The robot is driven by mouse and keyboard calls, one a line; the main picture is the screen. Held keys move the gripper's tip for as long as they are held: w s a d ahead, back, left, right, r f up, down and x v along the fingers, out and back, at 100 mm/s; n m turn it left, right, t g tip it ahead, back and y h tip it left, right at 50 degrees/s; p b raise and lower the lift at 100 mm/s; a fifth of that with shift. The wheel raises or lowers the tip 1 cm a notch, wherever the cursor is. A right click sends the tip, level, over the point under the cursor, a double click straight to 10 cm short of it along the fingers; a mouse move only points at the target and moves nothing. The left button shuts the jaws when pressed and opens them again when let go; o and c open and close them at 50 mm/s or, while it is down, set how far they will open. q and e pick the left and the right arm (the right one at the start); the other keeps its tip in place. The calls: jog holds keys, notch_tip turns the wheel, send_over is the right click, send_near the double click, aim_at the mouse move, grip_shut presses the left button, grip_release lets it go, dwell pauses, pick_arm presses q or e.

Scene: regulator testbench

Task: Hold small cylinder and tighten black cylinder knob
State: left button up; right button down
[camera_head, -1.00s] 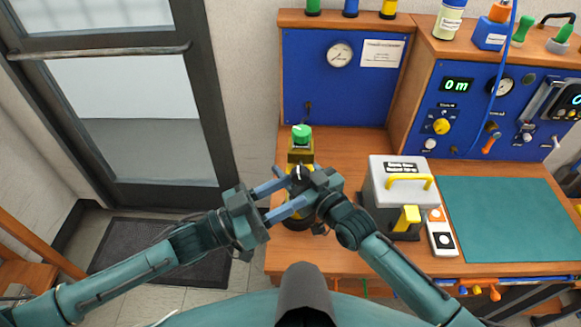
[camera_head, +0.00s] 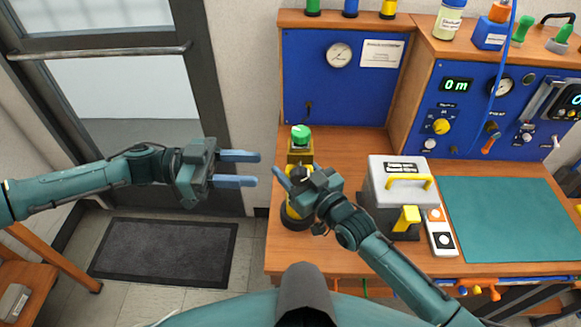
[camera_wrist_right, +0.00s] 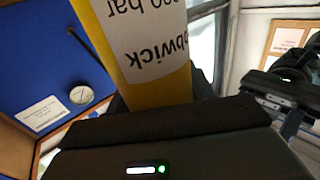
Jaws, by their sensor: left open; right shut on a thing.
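A small yellow cylinder (camera_head: 292,206) with a dark base stands at the left front of the bench, partly hidden by my right gripper (camera_head: 286,186). My right gripper is shut on it. In the right wrist view the yellow cylinder (camera_wrist_right: 183,87) fills the upper middle, with a white label that reads upside down. A black knob (camera_head: 299,172) shows at its top beside the right gripper's finger. My left gripper (camera_head: 256,169) is open and empty, to the left of the cylinder and apart from it, its fingers pointing right.
A green-topped brass fitting (camera_head: 301,137) stands just behind the cylinder. A grey box with a yellow handle (camera_head: 410,182) is to the right, then a green mat (camera_head: 510,220). Blue panels (camera_head: 330,95) close off the back. Left of the bench is open floor with a dark mat (camera_head: 165,250).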

aim_at(296, 170)
pick_arm(q)
jog(key=d, duration=0.8)
jog(key=shift+d, duration=0.3)
grip_shut()
